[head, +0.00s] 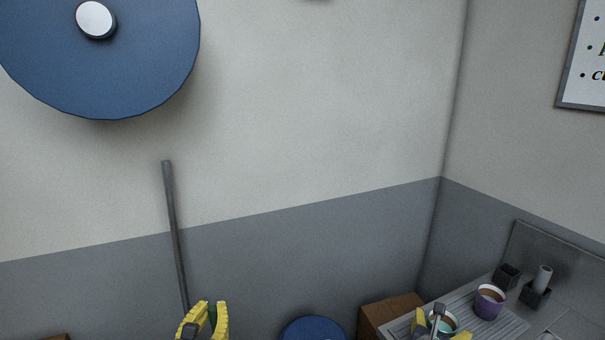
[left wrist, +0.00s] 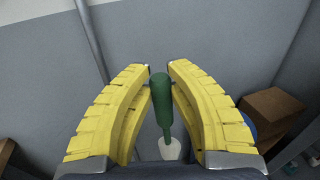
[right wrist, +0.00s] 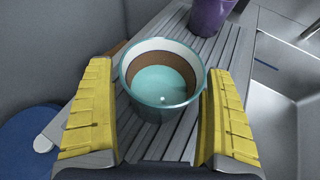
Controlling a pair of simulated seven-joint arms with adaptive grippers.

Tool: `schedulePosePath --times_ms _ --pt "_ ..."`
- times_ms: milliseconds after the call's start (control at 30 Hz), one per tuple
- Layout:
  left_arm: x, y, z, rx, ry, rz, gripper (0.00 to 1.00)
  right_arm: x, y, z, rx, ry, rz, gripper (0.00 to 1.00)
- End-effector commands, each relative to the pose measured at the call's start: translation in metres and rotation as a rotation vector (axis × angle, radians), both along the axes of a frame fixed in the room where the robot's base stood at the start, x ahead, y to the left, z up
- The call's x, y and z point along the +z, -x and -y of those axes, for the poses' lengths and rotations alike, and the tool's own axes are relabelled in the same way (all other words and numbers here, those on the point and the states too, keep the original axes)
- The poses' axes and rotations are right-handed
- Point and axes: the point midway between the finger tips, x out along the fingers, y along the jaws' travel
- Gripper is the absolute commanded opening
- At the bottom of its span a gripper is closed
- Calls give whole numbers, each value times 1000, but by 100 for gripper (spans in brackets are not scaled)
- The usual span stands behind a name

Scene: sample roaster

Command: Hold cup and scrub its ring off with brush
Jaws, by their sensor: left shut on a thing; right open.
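My left gripper (head: 205,318) is shut on a brush at the bottom of the head view. The left wrist view shows the brush's green handle (left wrist: 160,92) between the yellow fingers and its pale head (left wrist: 168,149) below. A teal cup (right wrist: 162,80) stands upright on the ridged drainboard, with a brown ring around its inner wall under a white band. My right gripper (right wrist: 160,112) is open, its fingers on either side of the cup's near part. Whether they touch it I cannot tell. In the head view the cup (head: 447,323) is partly hidden by this gripper.
A purple cup (head: 488,303) stands behind the teal cup on the drainboard (head: 512,325). Two dark holders (head: 507,275) stand near the backsplash, one with a pale cylinder (head: 543,277). A metal sink (right wrist: 285,90) lies to the right. A brown box (head: 388,312) is beside the counter.

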Motion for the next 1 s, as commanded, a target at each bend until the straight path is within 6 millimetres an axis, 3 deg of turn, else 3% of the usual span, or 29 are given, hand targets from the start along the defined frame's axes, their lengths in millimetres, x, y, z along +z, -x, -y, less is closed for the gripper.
schedulePosePath --times_ms 267,700,1000 --pt "0 0 0 0 0 0 0 2 5 -5 0 -2 1 87" --pt "0 0 0 0 0 0 0 29 55 -48 -1 -4 1 87" --pt "0 0 0 0 0 0 0 42 79 -68 1 -2 0 87"
